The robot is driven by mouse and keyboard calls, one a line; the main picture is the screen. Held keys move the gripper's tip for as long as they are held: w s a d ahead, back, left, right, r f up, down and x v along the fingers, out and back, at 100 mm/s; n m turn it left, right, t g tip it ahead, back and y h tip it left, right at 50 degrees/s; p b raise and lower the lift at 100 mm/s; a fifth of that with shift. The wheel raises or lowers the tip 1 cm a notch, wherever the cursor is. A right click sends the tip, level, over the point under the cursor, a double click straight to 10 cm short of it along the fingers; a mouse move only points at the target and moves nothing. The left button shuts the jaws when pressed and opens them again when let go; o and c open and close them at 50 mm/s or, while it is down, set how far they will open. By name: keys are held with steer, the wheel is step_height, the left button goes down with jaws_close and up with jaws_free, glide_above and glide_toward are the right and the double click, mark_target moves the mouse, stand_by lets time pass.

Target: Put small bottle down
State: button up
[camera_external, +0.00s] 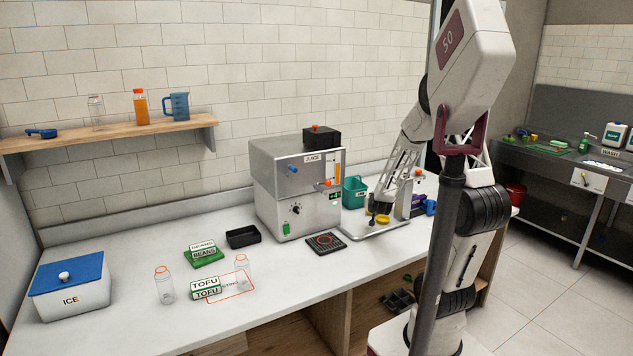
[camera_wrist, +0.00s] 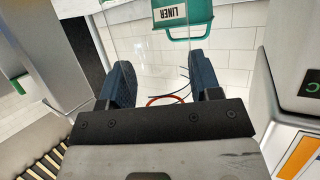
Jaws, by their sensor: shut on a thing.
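My gripper (camera_wrist: 166,80) shows two dark blue fingers in the wrist view, shut on a clear small bottle. The bottle's red ring (camera_wrist: 165,98) lies between the fingers and its transparent body is hard to make out. In the external view my arm reaches toward the counter to the right of the steel juicer (camera_external: 297,190); the fingers and the held bottle are hard to separate there. Two other clear bottles with orange rims stand on the white counter: one at the left (camera_external: 165,286), one near the orange-outlined mat (camera_external: 242,272).
A teal bin labelled LINER (camera_wrist: 182,18) is ahead of the fingers. The steel stand (camera_external: 375,228) with yellow items is close by. The counter (camera_external: 120,325) also holds an ice box (camera_external: 75,290), a black tray (camera_external: 243,237) and TOFU packs (camera_external: 206,291). Its front left is clear.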

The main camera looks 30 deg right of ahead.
steer(key=shift+f, duration=0.15)
steer(key=shift+f, duration=1.6)
steer(key=shift+f, duration=0.1)
steer(key=o, duration=0.9)
steer(key=v, duration=1.2)
